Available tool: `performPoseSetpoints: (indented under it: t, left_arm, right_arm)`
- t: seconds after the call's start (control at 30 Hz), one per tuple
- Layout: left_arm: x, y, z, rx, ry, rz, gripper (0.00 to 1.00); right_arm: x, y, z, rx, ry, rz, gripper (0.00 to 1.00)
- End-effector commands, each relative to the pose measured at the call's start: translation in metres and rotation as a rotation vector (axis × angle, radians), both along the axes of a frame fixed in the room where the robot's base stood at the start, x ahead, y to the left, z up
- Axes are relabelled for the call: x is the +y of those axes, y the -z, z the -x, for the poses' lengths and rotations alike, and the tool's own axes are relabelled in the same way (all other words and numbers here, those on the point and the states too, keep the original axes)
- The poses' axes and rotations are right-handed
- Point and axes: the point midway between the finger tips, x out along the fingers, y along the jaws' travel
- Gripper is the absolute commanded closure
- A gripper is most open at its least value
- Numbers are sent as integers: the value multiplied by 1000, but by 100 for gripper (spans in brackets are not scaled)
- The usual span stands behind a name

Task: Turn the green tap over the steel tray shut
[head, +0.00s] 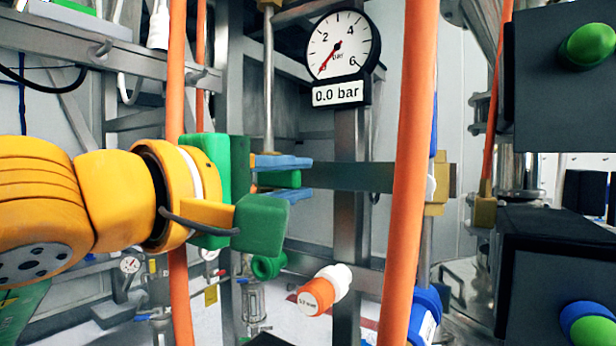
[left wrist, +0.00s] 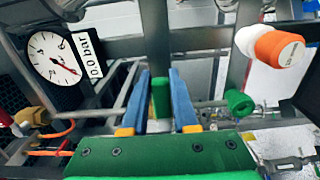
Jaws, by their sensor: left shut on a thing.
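My left gripper (head: 305,177) reaches in from the left in the head view, its two blue fingers on either side of a green tap handle (head: 287,180). In the left wrist view the handle (left wrist: 160,97) stands upright between the blue fingers (left wrist: 160,76), and the gripper is shut on it. The gripper's green body hides part of the tap, so I cannot tell its valve position. The steel tray cannot be made out clearly. My right gripper is not in view.
A gauge (head: 341,45) reads 0.0 bar. Orange hoses (head: 408,180) hang in front of the steel frame. Below the gripper are a round green knob (head: 268,266) and an orange-and-white knob (head: 322,290). Dark boxes (head: 560,100) stand at the right.

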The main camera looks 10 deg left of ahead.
Motion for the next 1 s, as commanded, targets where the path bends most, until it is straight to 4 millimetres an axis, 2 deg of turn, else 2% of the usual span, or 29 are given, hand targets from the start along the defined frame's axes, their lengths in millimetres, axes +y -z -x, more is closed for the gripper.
performPoseSetpoints:
  t: [0.33,0.37,0.4,0.47,0.77,0.87,1.0]
  left_arm:
    - [0,0,0,0,0,-3,100]
    - [0,0,0,0,0,-3,68]
    - [0,0,0,0,0,-3,57]
    - [0,0,0,0,0,-3,43]
    - [1,1,2,-2,0,-2,43]
    - [6,4,16,-4,-1,0,43]
    - [16,4,45,-5,1,0,43]
  right_arm:
    - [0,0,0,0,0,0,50]
    - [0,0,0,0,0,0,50]
    - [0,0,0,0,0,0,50]
    - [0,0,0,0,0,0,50]
    - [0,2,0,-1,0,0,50]
    - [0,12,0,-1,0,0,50]
    - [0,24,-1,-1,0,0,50]
